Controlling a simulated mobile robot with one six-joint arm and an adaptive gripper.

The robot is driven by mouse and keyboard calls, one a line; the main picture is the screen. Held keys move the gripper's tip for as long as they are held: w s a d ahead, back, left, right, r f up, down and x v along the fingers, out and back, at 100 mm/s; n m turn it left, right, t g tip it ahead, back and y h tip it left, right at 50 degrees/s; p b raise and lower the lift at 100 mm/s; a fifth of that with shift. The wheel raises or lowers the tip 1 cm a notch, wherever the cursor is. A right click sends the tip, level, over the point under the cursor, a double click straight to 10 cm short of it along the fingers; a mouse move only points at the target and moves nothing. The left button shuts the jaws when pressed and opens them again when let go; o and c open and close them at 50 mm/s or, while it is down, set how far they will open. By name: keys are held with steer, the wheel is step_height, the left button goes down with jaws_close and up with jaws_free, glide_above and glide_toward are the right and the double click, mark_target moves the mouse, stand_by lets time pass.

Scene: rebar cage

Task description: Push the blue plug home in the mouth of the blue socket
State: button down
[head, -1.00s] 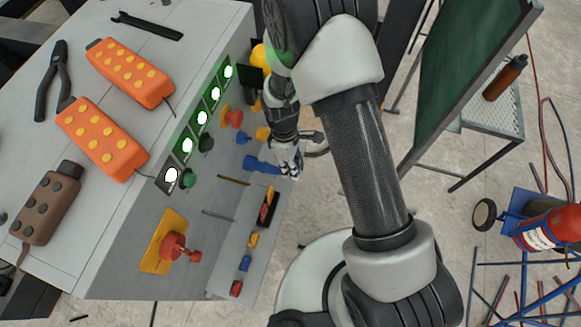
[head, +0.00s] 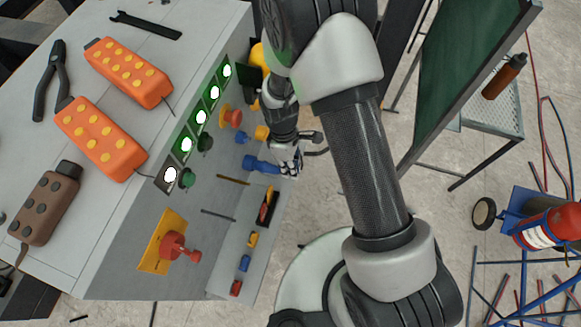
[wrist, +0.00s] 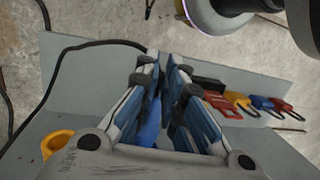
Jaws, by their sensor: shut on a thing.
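My gripper (head: 288,160) is at the front face of the grey cabinet, beside the blue socket (head: 260,163), which sticks out of that face. In the wrist view, my gripper (wrist: 165,65) has its fingers close together, shut on the blue plug. Some blue (wrist: 149,125) shows between the fingers; I cannot tell whether it is plug or socket. The fingers hide most of the plug and the socket's mouth, so how deep the plug sits cannot be seen.
A yellow socket (wrist: 57,146) stands close to the gripper. A black cable (wrist: 62,65) loops past the fingers. Several coloured tags (wrist: 238,103) lie along the grey ledge. A red switch (head: 174,246) juts from the cabinet's face.

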steer(key=shift+w+a, duration=0.25)
steer(key=shift+a, duration=0.3)
steer(key=shift+w+a, duration=0.2)
steer(key=shift+a, duration=0.35)
stand_by(0.3)
steer(key=c, duration=1.6)
jaws_free()
steer(key=shift+c, duration=0.2)
steer(key=shift+r, duration=0.15)
steer(key=s+d+v, duration=0.1)
steer(key=v, duration=0.8)
steer(key=shift+s+r, duration=0.45)
steer(key=shift+r, duration=0.05)
